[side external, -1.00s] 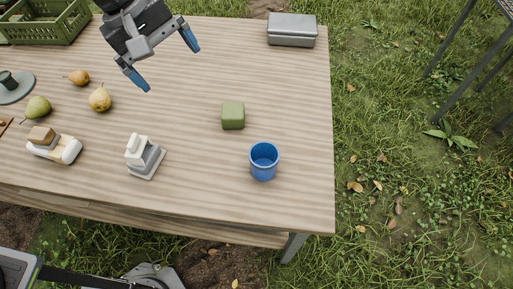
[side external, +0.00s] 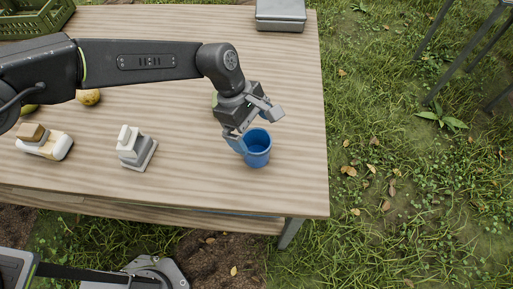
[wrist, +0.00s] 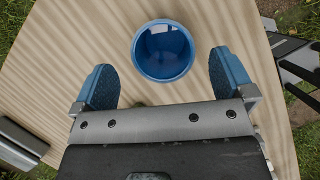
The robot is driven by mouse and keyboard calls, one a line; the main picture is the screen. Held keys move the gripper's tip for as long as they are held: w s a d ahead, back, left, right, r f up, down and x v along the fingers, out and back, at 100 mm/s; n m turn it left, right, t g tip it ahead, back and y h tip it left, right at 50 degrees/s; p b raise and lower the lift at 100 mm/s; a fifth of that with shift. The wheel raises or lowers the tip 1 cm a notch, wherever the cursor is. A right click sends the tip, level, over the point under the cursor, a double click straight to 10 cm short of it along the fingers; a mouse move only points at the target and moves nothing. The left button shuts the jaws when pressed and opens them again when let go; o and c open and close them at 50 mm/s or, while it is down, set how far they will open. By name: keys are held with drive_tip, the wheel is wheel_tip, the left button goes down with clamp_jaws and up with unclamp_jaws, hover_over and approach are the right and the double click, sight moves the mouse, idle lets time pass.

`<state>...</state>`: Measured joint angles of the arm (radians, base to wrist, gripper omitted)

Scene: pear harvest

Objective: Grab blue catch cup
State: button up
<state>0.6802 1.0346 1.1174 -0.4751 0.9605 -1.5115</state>
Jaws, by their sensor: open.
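The blue catch cup (side external: 258,149) stands upright on the wooden table (side external: 200,185) near its right front corner. In the wrist view the cup (wrist: 163,50) shows its open mouth and looks empty. My gripper (side external: 256,128) is open at the cup in the side view. In the wrist view its two blue fingertips (wrist: 164,72) lie left and right of the cup's near side, with a gap on each side. The cup is apart from both fingers there, mostly ahead of them.
A grey-white stepped object (side external: 136,148) and a white object with a brown block (side external: 45,141) stand to the left. A grey metal box (side external: 281,15) sits at the back. A green crate (side external: 35,18) is at the far left. My arm hides much of the table.

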sight(267, 161)
drive_tip(key=shift+a+x, duration=0.1)
drive_tip(key=shift+x, duration=1.4)
drive_tip(key=shift+a+x, duration=0.15)
drive_tip(key=shift+x, duration=1.4)
drive_tip(key=shift+c, duration=0.2)
drive_tip(key=c, duration=0.9)
